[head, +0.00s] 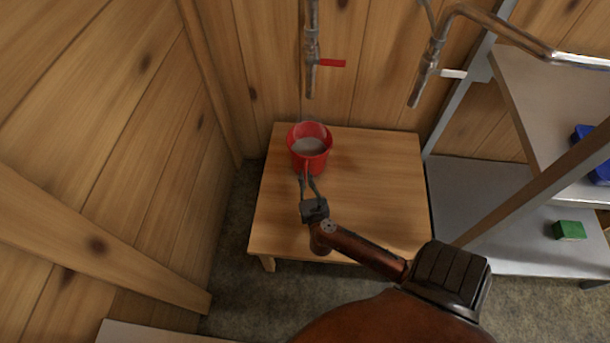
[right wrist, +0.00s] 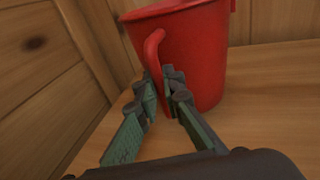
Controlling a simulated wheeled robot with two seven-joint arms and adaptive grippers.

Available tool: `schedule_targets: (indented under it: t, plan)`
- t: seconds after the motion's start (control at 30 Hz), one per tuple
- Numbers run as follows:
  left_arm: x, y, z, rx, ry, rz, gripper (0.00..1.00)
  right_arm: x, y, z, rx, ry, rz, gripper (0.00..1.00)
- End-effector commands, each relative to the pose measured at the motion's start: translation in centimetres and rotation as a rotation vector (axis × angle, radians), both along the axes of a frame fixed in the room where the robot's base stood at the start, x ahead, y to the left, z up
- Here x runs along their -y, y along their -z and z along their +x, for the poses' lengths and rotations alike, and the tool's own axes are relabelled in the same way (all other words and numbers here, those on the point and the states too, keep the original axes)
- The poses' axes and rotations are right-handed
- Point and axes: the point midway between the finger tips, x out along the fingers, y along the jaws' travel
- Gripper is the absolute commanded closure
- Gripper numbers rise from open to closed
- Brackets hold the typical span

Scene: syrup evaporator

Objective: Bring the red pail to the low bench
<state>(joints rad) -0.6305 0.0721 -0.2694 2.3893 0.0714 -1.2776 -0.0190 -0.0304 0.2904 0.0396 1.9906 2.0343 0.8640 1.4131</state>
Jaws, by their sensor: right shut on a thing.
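The red pail (head: 310,162) is at the back left of a low wooden bench (head: 375,190) in the head view. It looks upright, and something pale grey shows inside it. In the right wrist view the pail (right wrist: 200,55) fills the upper middle, with its curved handle (right wrist: 152,50) on the near side. My right gripper (head: 306,181) is shut on that handle; its fingertips also show in the right wrist view (right wrist: 163,88). The pail's base appears to be on or just above the bench top; I cannot tell which. My left gripper is not in view.
Above the bench hang a tap with a red lever (head: 331,63) and a tap with a white lever (head: 452,73). A metal shelf (head: 490,205) stands at the right, with a green block (head: 569,230). A plank wall is close on the left. The bench's right half is clear.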

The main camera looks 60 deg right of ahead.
Motion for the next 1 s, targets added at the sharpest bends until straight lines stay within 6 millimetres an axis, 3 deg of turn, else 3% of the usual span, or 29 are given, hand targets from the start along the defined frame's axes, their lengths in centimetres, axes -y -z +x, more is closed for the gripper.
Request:
schedule_targets:
  t: [1.0]
  plan:
    - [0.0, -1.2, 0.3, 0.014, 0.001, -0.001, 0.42, -4.5, 0.0, -3.4, 0.001, -0.001, 0.006, 1.00]
